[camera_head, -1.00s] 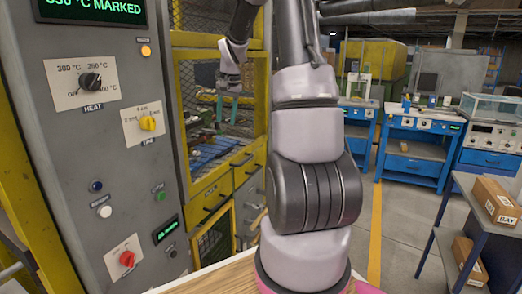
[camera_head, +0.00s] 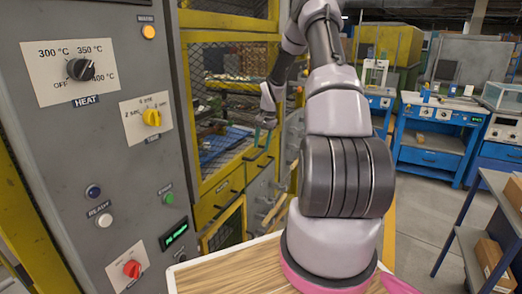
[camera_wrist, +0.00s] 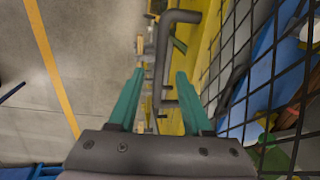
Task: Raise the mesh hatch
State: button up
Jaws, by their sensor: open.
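The mesh hatch (camera_head: 222,75) is a dark wire grid in a yellow frame on the machine left of my arm in the head view. It looks lowered over the opening. Its mesh (camera_wrist: 240,75) fills the right side of the wrist view. A dark grey bent bar handle (camera_wrist: 164,62) stands out beside the yellow frame, in line with the gap between my fingers. My gripper (camera_wrist: 158,78) has teal fingers, spread apart with nothing clamped. In the head view my gripper (camera_head: 252,136) is close in front of the hatch's lower part. I cannot tell whether it touches the handle.
A grey control panel (camera_head: 120,180) with knobs and buttons stands close at the left. Yellow drawers (camera_head: 222,192) with dark handles sit below the hatch. Blue workbenches (camera_head: 430,150) and a shelf with cardboard boxes (camera_head: 493,260) are at the right. Open floor (camera_wrist: 60,90) shows beside the machine.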

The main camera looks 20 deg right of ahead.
jog(key=shift+w+a+f, duration=0.1)
jog(key=shift+f, duration=0.55)
jog(key=shift+w+a+f, duration=0.1)
jog(key=shift+f, duration=0.55)
grip_shut()
dwell(0.5)
